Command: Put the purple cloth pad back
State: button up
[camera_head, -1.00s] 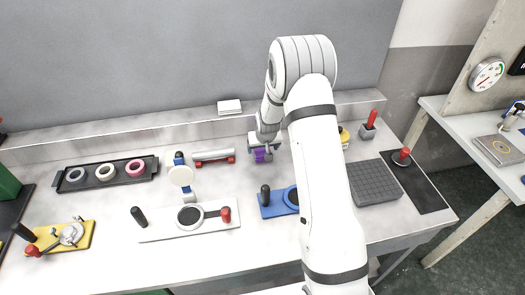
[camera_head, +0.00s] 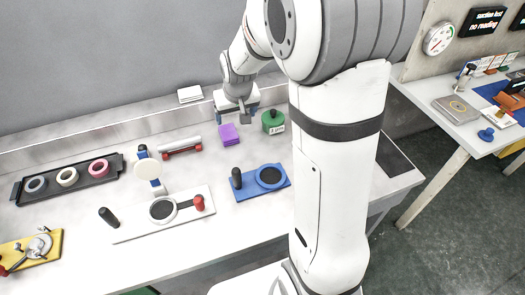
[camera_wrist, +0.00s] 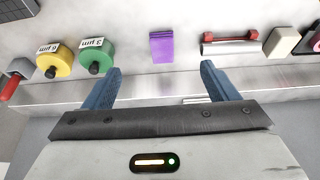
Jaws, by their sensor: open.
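The purple cloth pad (camera_head: 229,134) lies on the bench top near the raised back ledge, between a silver cylinder and a green pot. In the wrist view the purple pad (camera_wrist: 161,46) shows beyond and between the fingertips, apart from them. My gripper (camera_head: 238,112) is above and just behind the pad, open and empty. In the wrist view its two blue fingers (camera_wrist: 160,75) are spread wide with nothing between them.
The green pot (camera_head: 273,121) stands close right of the pad, the silver cylinder on a red rest (camera_head: 181,147) close left. A white plate with a ring (camera_head: 165,209), a blue plate (camera_head: 262,180) and a black tray of rings (camera_head: 68,180) are nearby. A white block (camera_head: 190,93) sits on the ledge.

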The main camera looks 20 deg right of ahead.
jog(key=s+r, duration=0.4)
jog(key=s, duration=0.8)
jog(key=s+r+g, duration=0.1)
jog(key=s+r, duration=0.3)
jog(key=s, duration=0.8)
jog(key=shift+s, duration=0.15)
jog(key=shift+c, duration=0.2)
